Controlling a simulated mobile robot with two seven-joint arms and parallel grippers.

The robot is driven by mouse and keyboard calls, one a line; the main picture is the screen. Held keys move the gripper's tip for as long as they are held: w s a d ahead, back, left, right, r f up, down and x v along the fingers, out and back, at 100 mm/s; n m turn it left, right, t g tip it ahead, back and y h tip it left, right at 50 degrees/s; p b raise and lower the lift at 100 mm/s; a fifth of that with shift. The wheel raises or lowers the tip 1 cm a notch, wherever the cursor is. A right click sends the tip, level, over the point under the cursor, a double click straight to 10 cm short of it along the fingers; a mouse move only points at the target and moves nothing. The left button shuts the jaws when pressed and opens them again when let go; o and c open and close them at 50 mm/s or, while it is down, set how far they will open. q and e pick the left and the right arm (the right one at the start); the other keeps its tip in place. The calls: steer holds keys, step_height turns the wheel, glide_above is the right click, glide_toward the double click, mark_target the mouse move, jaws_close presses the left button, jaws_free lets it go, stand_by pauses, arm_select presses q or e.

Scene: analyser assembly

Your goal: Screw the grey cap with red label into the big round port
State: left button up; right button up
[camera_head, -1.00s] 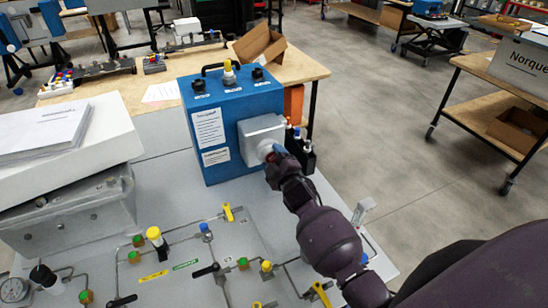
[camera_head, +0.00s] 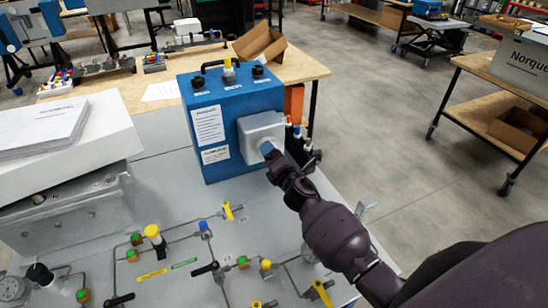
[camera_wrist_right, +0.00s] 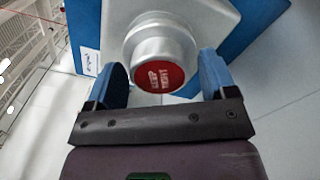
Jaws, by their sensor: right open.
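The grey cap with red label (camera_wrist_right: 161,70) is at the round port on the light grey block (camera_wrist_right: 195,14). Its red face points toward the wrist camera. The block (camera_head: 251,124) is on the side of the blue analyser box (camera_head: 206,118). My right gripper (camera_wrist_right: 163,78) is open, with one blue finger on each side of the cap and visible gaps between. In the head view, my right gripper (camera_head: 268,149) is in front of the block and hides the cap. How deep the cap sits in the port cannot be told. My left gripper is not in view.
Small bottles (camera_head: 306,143) stand just right of the block. A panel with pipes and yellow valves (camera_head: 227,212) lies in front of the box. A white box with papers (camera_head: 70,150) stands at left. Free floor lies to the right.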

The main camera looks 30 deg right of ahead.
arm_select(q)
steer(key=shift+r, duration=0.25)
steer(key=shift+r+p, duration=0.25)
steer(key=shift+p, duration=0.3)
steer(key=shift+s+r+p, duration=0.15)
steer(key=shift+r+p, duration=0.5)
steer(key=shift+p, duration=0.15)
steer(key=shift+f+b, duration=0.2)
steer(key=shift+b, duration=0.1)
arm_select(e)
steer(key=n, duration=1.1)
steer(key=shift+r+n, duration=0.15)
steer(key=shift+n, duration=0.15)
steer(key=shift+c, duration=0.3)
